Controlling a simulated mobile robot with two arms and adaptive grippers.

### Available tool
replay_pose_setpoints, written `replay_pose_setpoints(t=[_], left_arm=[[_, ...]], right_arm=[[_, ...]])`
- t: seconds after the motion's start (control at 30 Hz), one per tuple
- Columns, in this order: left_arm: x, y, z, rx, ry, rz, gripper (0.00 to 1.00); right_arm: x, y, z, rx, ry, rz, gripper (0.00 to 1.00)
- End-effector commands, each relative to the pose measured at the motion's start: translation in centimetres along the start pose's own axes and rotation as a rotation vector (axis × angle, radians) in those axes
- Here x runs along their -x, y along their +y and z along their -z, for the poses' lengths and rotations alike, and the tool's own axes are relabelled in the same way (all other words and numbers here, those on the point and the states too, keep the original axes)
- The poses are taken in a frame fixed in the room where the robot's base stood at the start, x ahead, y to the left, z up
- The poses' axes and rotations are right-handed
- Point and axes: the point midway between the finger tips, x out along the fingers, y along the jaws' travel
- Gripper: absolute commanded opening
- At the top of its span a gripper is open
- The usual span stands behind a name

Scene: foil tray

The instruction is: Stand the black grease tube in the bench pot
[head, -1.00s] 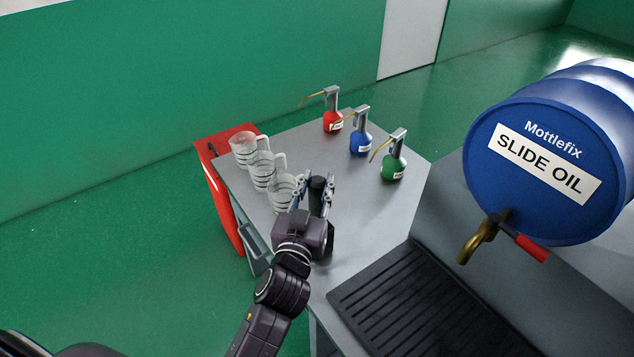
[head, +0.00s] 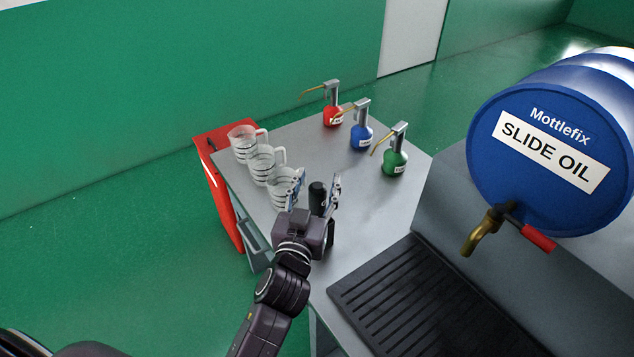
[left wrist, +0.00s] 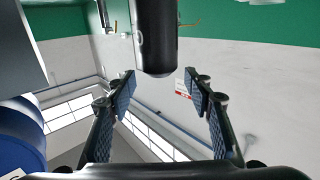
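The black grease tube (head: 317,197) stands roughly upright between the fingers of my left gripper (head: 315,190) in the head view. The fingers are spread, with a gap showing on either side of the tube. In the left wrist view the dark tube (left wrist: 155,38) comes down from the top edge, and the open fingers of my left gripper (left wrist: 162,92) stand apart from it. The tube's lower part is hidden behind my gripper in the head view. I cannot make out the bench pot or what supports the tube. My right gripper is not in view.
Three clear measuring jugs (head: 265,167) line the bench's left side, the nearest close to my left gripper. Red (head: 333,117), blue (head: 361,137) and green (head: 395,163) oil cans stand behind. A black slatted tray (head: 420,300) and blue drum (head: 545,165) are at right.

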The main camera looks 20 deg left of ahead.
Motion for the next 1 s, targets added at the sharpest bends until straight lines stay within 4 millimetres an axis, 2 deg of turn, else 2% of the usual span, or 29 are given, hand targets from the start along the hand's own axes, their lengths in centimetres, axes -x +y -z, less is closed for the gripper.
replay_pose_setpoints(t=[0.13, 0.27, 0.7, 0.83, 1.0], left_arm=[[0.0, 0.0, -0.2, 0.0, -0.005, 0.001, 0.47], [0.0, -0.1, 0.6, -0.001, -0.001, 0.002, 0.47], [0.1, 0.0, 8.5, 0.001, 0.004, 0.001, 0.47], [0.1, 0.0, 9.7, 0.001, 0.002, 0.0, 0.47], [0.1, 0.0, 10.0, -0.001, -0.001, 0.0, 0.47]], right_arm=[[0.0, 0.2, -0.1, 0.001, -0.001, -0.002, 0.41], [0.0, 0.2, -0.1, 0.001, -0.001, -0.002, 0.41], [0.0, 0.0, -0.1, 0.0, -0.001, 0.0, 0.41], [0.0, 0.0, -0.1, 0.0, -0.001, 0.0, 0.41], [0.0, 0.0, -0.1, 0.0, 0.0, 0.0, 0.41]])
